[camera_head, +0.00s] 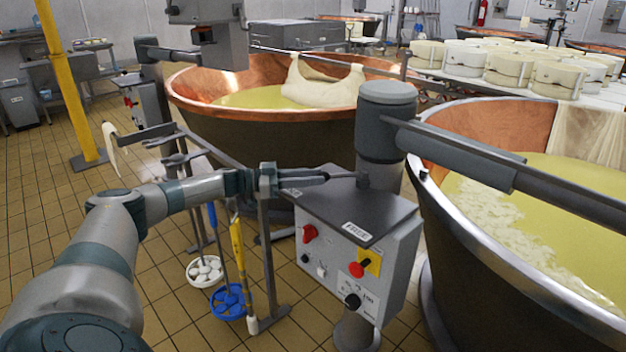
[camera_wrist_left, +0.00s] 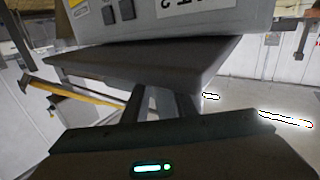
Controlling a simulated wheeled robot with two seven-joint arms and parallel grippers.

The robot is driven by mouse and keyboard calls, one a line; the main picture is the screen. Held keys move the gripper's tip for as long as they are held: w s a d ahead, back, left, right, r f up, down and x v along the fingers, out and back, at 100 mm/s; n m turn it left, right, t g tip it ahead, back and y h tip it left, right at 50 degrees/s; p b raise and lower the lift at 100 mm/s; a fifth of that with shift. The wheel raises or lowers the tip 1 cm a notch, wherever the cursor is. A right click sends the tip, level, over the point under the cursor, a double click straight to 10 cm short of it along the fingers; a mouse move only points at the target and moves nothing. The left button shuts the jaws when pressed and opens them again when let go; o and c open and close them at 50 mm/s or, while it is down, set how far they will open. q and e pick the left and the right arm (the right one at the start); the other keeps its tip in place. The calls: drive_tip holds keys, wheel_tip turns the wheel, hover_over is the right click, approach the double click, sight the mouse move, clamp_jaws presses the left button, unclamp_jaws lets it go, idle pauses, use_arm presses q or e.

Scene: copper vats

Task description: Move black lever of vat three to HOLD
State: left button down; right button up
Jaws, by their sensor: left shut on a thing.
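The grey control box (camera_head: 345,245) stands on a post between two copper vats. Its dark top bears a FREE label (camera_head: 357,231) at the front edge and a small label (camera_head: 293,192) at the left end, too small to read. The black lever (camera_head: 345,175) lies above this top, pointing left from a pivot (camera_head: 362,181) near the grey column. My left gripper (camera_head: 322,177) reaches in from the left and is shut on the lever's free end. My right gripper is not in view.
The right vat (camera_head: 480,240) and left vat (camera_head: 250,125) flank the box. A thick grey bar (camera_head: 470,160) extends right from the column (camera_head: 385,120). A rack with hanging tools (camera_head: 228,300) stands left of the box.

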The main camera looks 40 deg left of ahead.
use_arm(q)
drive_tip(key=shift+a+r, duration=0.1)
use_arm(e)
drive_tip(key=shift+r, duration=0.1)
use_arm(q)
drive_tip(key=c, duration=1.5)
unclamp_jaws()
drive_tip(key=shift+w, duration=0.1)
drive_tip(key=shift+o, duration=0.2)
drive_tip(key=shift+s+a, duration=0.4)
drive_tip(key=shift+s, duration=0.1)
drive_tip(key=b+v, duration=0.3)
drive_tip(key=v, duration=1.3)
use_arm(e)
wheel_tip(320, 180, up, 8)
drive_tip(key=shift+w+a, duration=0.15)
use_arm(q)
drive_tip(key=shift+s+a, duration=0.1)
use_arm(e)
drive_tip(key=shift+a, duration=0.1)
